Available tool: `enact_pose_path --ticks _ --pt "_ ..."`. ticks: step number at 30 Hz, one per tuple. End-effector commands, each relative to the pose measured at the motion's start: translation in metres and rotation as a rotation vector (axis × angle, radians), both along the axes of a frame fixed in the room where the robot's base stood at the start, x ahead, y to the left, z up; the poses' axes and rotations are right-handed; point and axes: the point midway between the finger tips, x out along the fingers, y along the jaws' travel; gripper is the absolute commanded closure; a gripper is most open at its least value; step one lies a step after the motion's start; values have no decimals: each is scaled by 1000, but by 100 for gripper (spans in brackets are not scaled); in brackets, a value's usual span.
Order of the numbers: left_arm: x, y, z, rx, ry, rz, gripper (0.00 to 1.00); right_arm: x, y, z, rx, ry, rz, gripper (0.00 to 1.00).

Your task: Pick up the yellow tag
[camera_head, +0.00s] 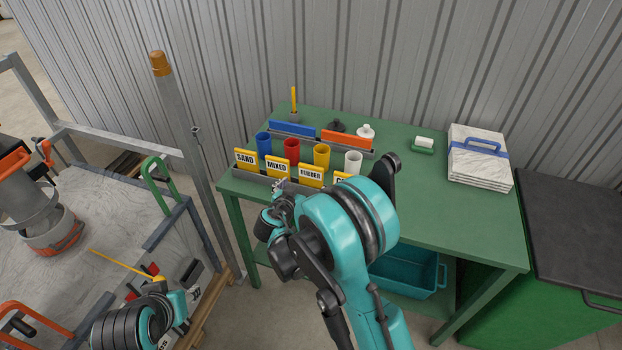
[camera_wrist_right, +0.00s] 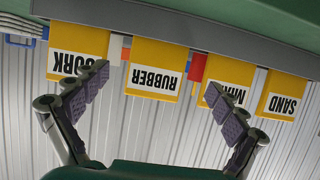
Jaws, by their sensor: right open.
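Several yellow tags with black lettering on white stand in a row along the front of the green table.
A strapped white stack (camera_head: 480,168) sits at the table's right. A teal bin (camera_head: 408,275) is underneath. The table's right front is clear.

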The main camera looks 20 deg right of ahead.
Motion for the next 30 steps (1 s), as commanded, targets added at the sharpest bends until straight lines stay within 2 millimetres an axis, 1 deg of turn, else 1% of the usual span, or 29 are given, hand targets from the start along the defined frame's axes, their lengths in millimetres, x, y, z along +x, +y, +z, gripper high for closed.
enact_pose_path --ticks 2,8,12,15,22,28,30 --pt "0 0 -4 0 0 0 60 7 -6 -5 0 1 -3 3" --pt "0 0 -10 0 0 0 60 22 -18 -9 0 1 -3 3" --pt "0 0 -18 0 0 0 60 40 -31 -16 1 2 -3 3" --pt "0 0 -21 0 0 0 60 49 -37 -20 0 2 -2 3" --pt "0 0 -20 0 0 0 60 51 -38 -19 0 2 -1 3" --pt "0 0 -20 0 0 0 60 51 -38 -19 0 2 -1 56" --pt "0 0 -20 0 0 0 60 51 -38 -19 0 2 -1 58"
